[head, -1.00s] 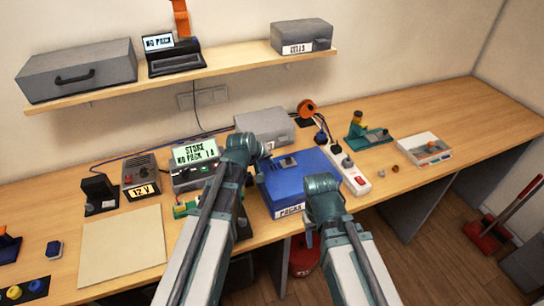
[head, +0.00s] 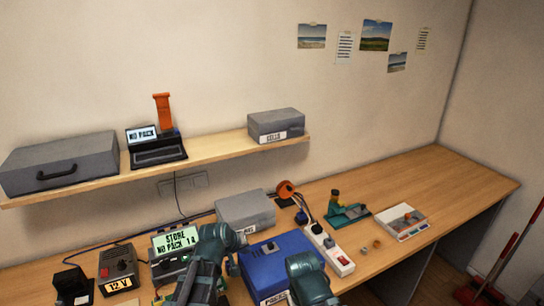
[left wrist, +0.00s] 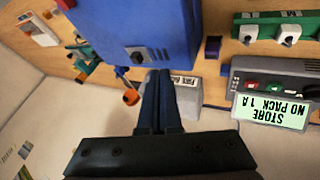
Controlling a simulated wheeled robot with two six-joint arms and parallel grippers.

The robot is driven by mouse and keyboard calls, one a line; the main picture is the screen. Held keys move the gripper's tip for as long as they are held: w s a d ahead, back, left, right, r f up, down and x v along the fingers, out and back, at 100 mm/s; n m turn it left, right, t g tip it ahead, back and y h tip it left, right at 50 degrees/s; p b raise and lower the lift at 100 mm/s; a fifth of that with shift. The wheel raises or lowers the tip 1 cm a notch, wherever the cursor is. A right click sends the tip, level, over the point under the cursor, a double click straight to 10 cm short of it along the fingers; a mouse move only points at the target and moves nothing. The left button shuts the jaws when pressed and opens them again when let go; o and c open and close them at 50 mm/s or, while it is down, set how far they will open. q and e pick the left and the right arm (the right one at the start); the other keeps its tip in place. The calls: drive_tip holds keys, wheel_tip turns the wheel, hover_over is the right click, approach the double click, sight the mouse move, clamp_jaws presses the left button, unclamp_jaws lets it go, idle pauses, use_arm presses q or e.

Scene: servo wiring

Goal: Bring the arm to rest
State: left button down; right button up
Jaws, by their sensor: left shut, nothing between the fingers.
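My left arm comes up from the bottom of the head view, and its wrist end with the left gripper (head: 236,252) is over the bench, just left of the blue case (head: 285,268). In the left wrist view the left gripper's dark fingers (left wrist: 160,75) are shut together with nothing between them. Their tips point at the edge of the blue case, which also shows there (left wrist: 140,30); I cannot tell the gap. My right arm (head: 310,278) is at the bottom of the head view in front of the blue case; its fingers do not show.
A store unit (head: 172,242) reads "NO PACK". A 12 V supply (head: 118,270), a grey box (head: 245,210), a power strip (head: 330,250) and a parts tray (head: 402,222) stand on the bench. A shelf (head: 215,152) runs above. The bench at the far right is clear.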

use_arm(q)
drive_tip(key=s+d+f+m+g+y+b, duration=0.1)
drive_tip(key=s+d+f+m+g+b, duration=0.1)
drive_tip(key=s, duration=0.4)
drive_tip(key=s+d+f+m+g+y+b, duration=0.1)
drive_tip(key=s+d+f+m+g+b, duration=0.1)
drive_tip(key=s+f, duration=0.3)
drive_tip(key=s+d+f+m+g+y+b, duration=0.2)
drive_tip(key=s+f+m, duration=0.2)
drive_tip(key=s, duration=0.5)
drive_tip(key=shift+s+d+g, duration=0.25)
drive_tip(key=shift+d+g, duration=0.15)
